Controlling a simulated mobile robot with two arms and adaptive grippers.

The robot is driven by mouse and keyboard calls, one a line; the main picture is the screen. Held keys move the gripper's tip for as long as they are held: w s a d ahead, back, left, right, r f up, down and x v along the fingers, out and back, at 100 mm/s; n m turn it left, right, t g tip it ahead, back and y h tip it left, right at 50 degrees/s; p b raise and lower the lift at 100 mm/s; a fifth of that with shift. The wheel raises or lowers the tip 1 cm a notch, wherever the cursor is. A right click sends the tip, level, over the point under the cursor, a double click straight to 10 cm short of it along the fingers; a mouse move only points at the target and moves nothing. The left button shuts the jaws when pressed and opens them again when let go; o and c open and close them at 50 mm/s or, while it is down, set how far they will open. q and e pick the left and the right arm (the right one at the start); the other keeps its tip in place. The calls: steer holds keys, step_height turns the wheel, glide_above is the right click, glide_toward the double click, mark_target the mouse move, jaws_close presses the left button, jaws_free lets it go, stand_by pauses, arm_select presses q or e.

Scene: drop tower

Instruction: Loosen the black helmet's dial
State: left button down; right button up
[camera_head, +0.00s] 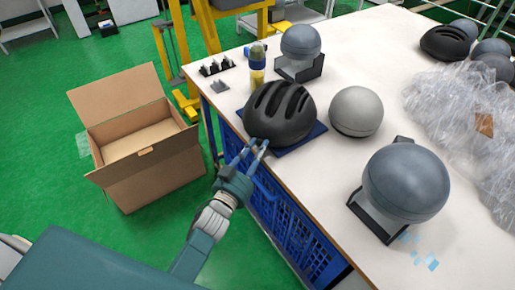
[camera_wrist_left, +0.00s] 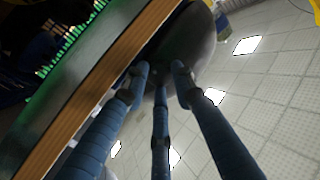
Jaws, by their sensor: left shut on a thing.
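The black helmet (camera_head: 279,112) sits on a dark blue mat (camera_head: 312,133) near the front left edge of the table. My left gripper (camera_head: 256,146) reaches up from below, with its fingertips at the helmet's near lower edge. In the left wrist view, the three blue fingers (camera_wrist_left: 158,73) close in around a dark spot under the helmet's rim (camera_wrist_left: 192,40). The gripper is shut on the dial there. The dial itself is hidden by the fingers and shadow. My right gripper is in neither view.
The table edge (camera_wrist_left: 95,90) runs close beside the left fingers. Blue crates (camera_head: 290,222) stand under the table. A grey ball (camera_head: 356,110), a headform on a stand (camera_head: 405,185) and a yellow bottle (camera_head: 257,66) surround the helmet. An open cardboard box (camera_head: 150,165) is on the floor.

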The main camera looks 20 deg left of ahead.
arm_select(q)
steer(key=c, duration=1.7)
jaws_free()
steer(key=shift+s, duration=0.1)
steer(key=s, duration=0.4)
steer(key=s+a, duration=0.1)
steer(key=s, duration=0.6)
steer(key=shift+s+a, duration=0.3)
steer(key=shift+s, duration=0.05)
steer(key=shift+f, duration=0.1)
